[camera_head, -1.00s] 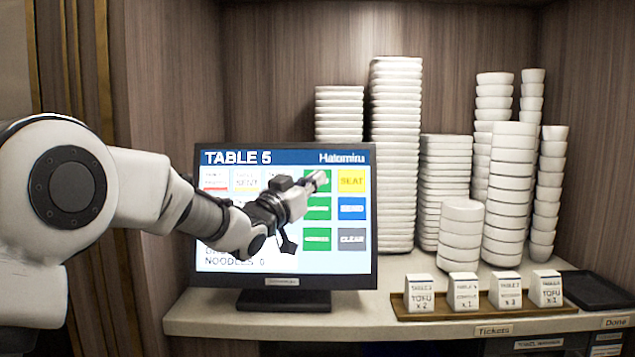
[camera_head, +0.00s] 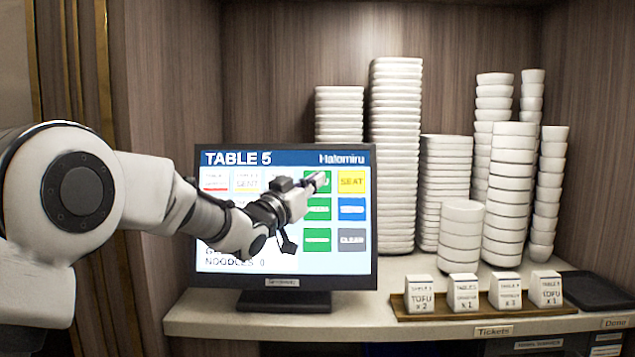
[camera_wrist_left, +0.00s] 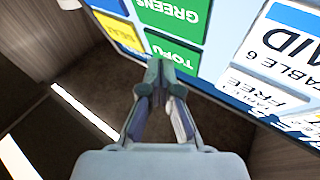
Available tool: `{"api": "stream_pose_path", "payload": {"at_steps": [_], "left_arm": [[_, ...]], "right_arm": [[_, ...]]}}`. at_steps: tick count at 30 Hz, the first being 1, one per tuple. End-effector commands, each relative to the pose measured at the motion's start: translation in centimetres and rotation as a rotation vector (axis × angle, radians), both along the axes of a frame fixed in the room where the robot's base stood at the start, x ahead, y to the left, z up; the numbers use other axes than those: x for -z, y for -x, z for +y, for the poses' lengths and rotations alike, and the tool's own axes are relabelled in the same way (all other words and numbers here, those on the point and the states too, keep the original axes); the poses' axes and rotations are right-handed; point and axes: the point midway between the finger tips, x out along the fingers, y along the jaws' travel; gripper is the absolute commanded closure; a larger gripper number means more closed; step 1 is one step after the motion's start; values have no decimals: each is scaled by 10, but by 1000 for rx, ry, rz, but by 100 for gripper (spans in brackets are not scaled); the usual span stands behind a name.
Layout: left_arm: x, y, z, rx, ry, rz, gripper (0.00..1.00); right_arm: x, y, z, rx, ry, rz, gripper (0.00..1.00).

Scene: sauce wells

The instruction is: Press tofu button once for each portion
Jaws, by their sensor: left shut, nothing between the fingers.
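The order screen (camera_head: 216,281) shows TABLE 5 and a column of green buttons. The green TOFU button (camera_wrist_left: 178,50) reads upside down in the left wrist view; in the head view the top green button (camera_head: 322,191) is partly hidden by my gripper. My left gripper (camera_head: 319,179) is shut and empty, its tips in front of that button. In the left wrist view the closed fingertips (camera_wrist_left: 160,68) overlap the TOFU button's edge. I cannot tell whether they touch the screen. My right gripper is not in view.
The green GREENS button (camera_wrist_left: 175,14) and the yellow SEAT button (camera_head: 352,181) adjoin TOFU. Ticket blocks stand on a wooden tray (camera_head: 470,313), the leftmost (camera_head: 420,296) reading TOFU x 2. Tall stacks of white dishes (camera_head: 396,150) stand right of the screen. A dark tray (camera_head: 598,292) lies far right.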

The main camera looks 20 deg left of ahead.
Motion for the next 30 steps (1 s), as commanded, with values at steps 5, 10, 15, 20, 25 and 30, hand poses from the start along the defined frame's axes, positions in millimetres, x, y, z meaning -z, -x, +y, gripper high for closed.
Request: {"api": "stream_pose_path", "payload": {"at_steps": [5, 10, 15, 20, 25, 30], "left_arm": [[0, 0, 0, 0, 0, 0, 100], [0, 0, 0, 0, 0, 0, 100], [1, -2, 1, 0, 0, 0, 100], [1, -4, 1, 0, 0, 0, 100], [2, -6, 2, 0, 0, 0, 100], [2, -8, 2, 0, 0, 0, 100]], "right_arm": [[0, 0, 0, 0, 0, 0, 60], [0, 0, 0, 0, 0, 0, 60], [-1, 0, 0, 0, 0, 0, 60], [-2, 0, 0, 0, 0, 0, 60], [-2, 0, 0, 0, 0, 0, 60], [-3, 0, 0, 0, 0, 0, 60]]}}
